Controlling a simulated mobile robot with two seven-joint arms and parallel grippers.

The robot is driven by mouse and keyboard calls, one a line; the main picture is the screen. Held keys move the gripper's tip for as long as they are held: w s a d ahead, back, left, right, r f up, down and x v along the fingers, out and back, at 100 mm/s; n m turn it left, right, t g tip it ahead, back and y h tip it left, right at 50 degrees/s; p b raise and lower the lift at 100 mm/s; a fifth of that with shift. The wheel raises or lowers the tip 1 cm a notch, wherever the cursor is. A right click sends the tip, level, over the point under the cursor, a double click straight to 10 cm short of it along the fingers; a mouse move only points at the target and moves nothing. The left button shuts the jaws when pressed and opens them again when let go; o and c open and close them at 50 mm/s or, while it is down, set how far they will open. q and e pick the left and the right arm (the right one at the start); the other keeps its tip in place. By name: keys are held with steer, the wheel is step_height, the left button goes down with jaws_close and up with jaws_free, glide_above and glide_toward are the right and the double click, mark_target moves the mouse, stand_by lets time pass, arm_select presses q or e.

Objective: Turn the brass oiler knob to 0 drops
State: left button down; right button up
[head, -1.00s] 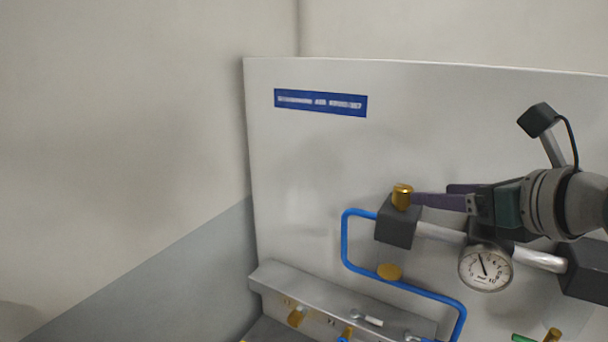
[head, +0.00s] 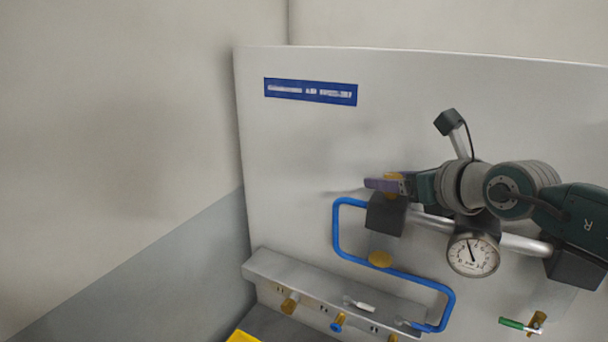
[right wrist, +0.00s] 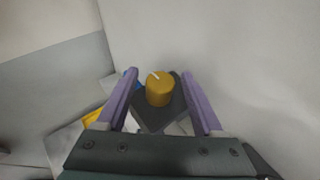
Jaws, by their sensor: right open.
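The brass oiler knob (right wrist: 160,91) sits on top of a dark block (right wrist: 158,118) and carries a pale pointer line, seen from above in the right wrist view. My right gripper (right wrist: 161,85) is open, with its two purple fingers on either side of the knob and visible gaps on both sides. In the head view the right gripper (head: 384,184) is over the dark block (head: 386,214), and its fingers hide most of the knob (head: 395,178). No drop marks are readable. My left gripper is not in view.
A round pressure gauge (head: 473,255) hangs under the pipe right of the block. A blue tube (head: 337,232) loops at the left. Below are a grey manifold rail (head: 300,284) with small valves and a green-handled valve (head: 512,323).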

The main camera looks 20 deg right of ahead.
steer(key=shift+c, duration=0.4)
jaws_close()
steer(key=n+y+b, duration=0.1)
steer(key=b, duration=0.5)
steer(key=n+y+b, duration=0.1)
steer(key=y+b, duration=0.1)
steer(key=b, duration=0.4)
steer(key=shift+w+d+f+n, duration=0.1)
steer(key=shift+d+f+n, duration=0.1)
steer(key=shift+f+n, duration=0.15)
steer(key=shift+a+r+g+y+b, duration=0.1)
steer(key=shift+r+g+y+b, duration=0.2)
steer(key=shift+b, duration=0.2)
steer(key=shift+r+n, duration=0.15)
steer(key=shift+n, duration=0.1)
steer(key=shift+o, duration=0.4)
jaws_free()
steer(key=shift+s, duration=0.2)
